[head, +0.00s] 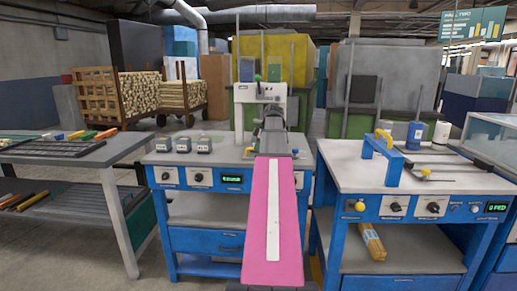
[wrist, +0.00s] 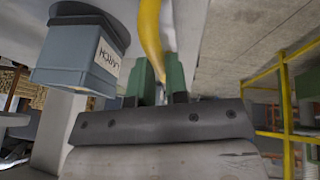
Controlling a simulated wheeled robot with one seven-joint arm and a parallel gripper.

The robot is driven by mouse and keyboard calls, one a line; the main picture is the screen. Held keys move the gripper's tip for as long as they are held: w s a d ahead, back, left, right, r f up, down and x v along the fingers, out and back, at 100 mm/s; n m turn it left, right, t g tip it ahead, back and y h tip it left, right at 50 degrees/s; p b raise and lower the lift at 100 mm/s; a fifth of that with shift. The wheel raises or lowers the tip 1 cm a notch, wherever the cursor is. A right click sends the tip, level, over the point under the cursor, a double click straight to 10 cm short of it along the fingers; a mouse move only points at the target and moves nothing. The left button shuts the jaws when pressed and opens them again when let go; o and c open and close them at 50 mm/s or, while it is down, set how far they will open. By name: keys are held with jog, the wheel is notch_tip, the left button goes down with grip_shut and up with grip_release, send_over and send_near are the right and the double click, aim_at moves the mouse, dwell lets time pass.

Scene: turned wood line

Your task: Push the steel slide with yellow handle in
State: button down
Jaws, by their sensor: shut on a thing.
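In the wrist view, my gripper (wrist: 160,75) has its two green fingers closed around the lower end of a curved yellow handle (wrist: 152,30). The handle rises from between the fingers to the top edge of the picture. The steel slide itself cannot be made out. In the head view, my pink arm reaches forward to the middle blue bench, and its dark wrist end hides the fingers and the handle there. A white upright machine (head: 243,104) stands on that bench just behind the wrist.
A grey-blue labelled box (wrist: 82,62) is close to the left of the fingers. Small grey boxes (head: 183,146) stand on the middle bench (head: 215,157). The right bench (head: 345,172) carries a blue-and-yellow frame (head: 392,160) and bottles. A rod table (head: 60,152) stands left.

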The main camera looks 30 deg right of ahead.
jog(key=w+d, duration=0.2)
jog(key=w, duration=0.1)
jog(key=w+d, duration=0.3)
jog(key=w, duration=0.1)
jog(key=w+d, duration=0.3)
jog(key=w, duration=0.1)
jog(key=shift+w+d, duration=0.1)
jog(key=c, duration=1.1)
grip_release()
jog(key=v, duration=1)
jog(key=shift+d+r, duration=0.1)
jog(key=shift+r, duration=0.25)
